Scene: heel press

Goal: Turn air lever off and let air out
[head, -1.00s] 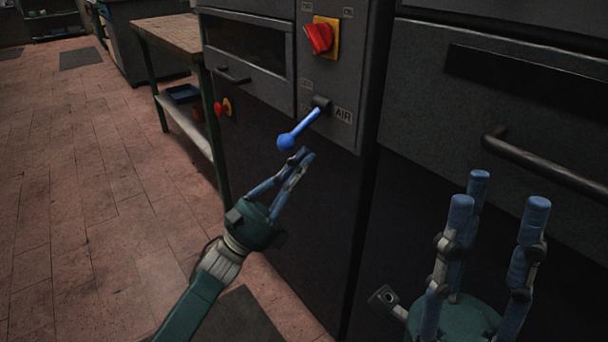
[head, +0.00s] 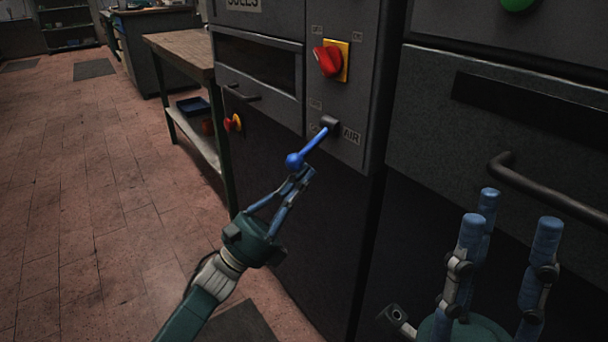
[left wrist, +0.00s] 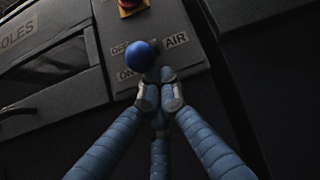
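The blue air lever (head: 312,146) juts out and down from a dark pivot on the grey machine panel, beside an AIR label (head: 351,135). Its round knob (head: 294,160) also shows in the left wrist view (left wrist: 141,55), in front of the OFF and ON labels there. My left gripper (head: 300,174) has its blue fingertips drawn together right by the knob, overlapping it in the head view. In the left wrist view the fingertips (left wrist: 158,88) are just below the knob with nothing between them; contact is unclear. My right gripper (head: 510,235) has its fingers spread, empty.
A red knob on a yellow plate (head: 330,61) sits above the lever. A drawer handle (head: 545,190) is on the machine front near my right gripper. A wooden workbench (head: 180,50) stands left of the machine.

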